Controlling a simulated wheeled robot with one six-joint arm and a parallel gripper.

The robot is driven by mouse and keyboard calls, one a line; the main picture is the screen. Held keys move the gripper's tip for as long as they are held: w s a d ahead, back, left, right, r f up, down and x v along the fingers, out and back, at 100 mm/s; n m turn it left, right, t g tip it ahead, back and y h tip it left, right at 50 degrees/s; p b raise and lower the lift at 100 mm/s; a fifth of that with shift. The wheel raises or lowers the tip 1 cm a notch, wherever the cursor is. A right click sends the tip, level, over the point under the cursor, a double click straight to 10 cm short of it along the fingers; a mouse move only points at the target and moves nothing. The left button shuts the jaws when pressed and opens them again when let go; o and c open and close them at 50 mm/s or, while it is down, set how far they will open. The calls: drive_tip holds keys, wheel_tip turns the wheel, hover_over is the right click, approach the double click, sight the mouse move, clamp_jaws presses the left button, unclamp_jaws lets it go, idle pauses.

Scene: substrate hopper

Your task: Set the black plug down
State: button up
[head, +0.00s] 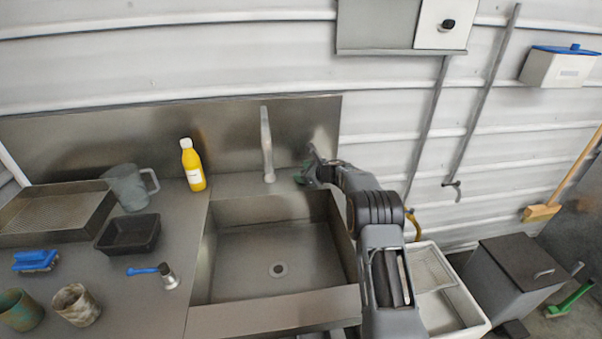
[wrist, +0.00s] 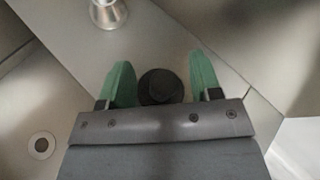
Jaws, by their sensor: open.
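The black plug (wrist: 160,87) shows in the wrist view as a round dark disc with a raised middle, on the metal surface behind the sink. My gripper (wrist: 161,80) is open, with one green finger on each side of the plug and a gap visible on both sides. In the head view my gripper (head: 303,174) is at the back right of the sink, beside the tap, and the plug cannot be made out there. The sink's drain (head: 278,269) is uncovered; it also shows in the wrist view (wrist: 41,145).
The tap (head: 267,145) stands left of my gripper; its base shows in the wrist view (wrist: 108,12). The steel backsplash (head: 225,125) rises behind. A yellow bottle (head: 192,165), a jug (head: 128,187) and a black tray (head: 128,234) stand left of the sink (head: 207,265).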

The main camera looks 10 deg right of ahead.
drive_tip(key=shift+r, duration=0.1)
drive_tip(key=s+d+r+m+t+h+b, duration=0.1)
drive_tip(key=s+d+r+m+h, duration=0.4)
drive_tip(key=s+r+m, duration=0.55)
drive_tip(key=s+d+r+m+t+h+b, duration=0.15)
drive_tip(key=s+d+r+m+h, duration=0.45)
drive_tip(key=m, duration=0.7)
drive_tip(key=s+a+f+m+g, duration=0.3)
drive_tip(key=s+m, duration=0.5)
drive_tip(key=s, duration=0.2)
drive_tip(key=s+a+f+m+g+y, duration=0.1)
drive_tip(key=s+a+f+m+g, duration=0.2)
drive_tip(key=s+m, duration=0.5)
drive_tip(key=s+a+f+m+g+y, duration=0.1)
drive_tip(key=s+a+f+m+g, duration=0.2)
drive_tip(key=s+m, duration=0.5)
drive_tip(key=s+f, duration=0.1)
drive_tip(key=s, duration=0.4)
drive_tip(key=shift+f, duration=0.3)
drive_tip(key=shift+w+r+g+p, duration=0.1)
drive_tip(key=shift+g+p, duration=0.15)
drive_tip(key=shift+p, duration=0.05)
